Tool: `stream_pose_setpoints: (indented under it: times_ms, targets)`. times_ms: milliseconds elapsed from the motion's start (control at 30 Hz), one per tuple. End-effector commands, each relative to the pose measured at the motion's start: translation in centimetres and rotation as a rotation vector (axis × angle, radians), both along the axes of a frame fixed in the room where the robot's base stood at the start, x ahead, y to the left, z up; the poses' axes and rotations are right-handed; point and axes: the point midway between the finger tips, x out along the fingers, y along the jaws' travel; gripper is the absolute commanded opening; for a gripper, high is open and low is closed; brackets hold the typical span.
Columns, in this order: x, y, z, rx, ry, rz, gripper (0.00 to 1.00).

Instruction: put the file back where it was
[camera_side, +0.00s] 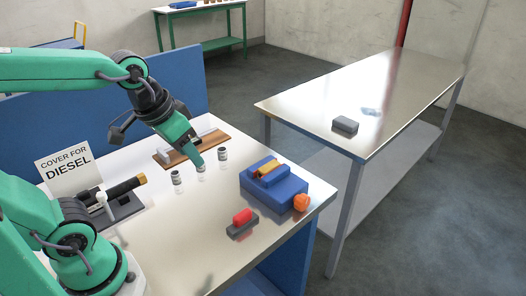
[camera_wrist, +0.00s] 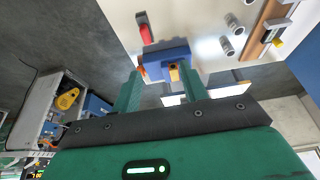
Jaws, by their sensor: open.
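I cannot make out a file for certain in either view. My gripper (camera_side: 197,163) hangs over the white-topped bench, above or behind the small cylinders. In the wrist view its two green fingers (camera_wrist: 160,88) stand apart with nothing held between them. A blue block (camera_side: 272,187) with a yellow piece (camera_side: 268,167) on top stands at the right of the bench, and an orange piece (camera_side: 301,202) is at its front corner. In the wrist view the blue block (camera_wrist: 167,52) shows beyond and between the fingers, apart from them as far as I can tell.
A red piece on a dark base (camera_side: 243,225) lies near the front edge. Several small cylinders (camera_side: 223,154) stand mid-bench before a wooden board (camera_side: 190,149). A black fixture (camera_side: 124,200) and a "COVER FOR DIESEL" sign (camera_side: 68,165) are left. A metal table (camera_side: 390,85) holds a dark block (camera_side: 345,125).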

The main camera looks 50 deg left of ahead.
Motion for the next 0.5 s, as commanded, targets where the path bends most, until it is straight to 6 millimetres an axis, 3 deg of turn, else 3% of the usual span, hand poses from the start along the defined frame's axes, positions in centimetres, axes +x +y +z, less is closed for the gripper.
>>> stream_pose_setpoints:
  times_ms: [200, 500]
  targets:
    - [-2.3, 0.7, 0.8, 0.009, -0.083, 0.004, 0.43]
    - [-3.1, 0.9, 1.0, 0.013, -0.112, 0.003, 0.43]
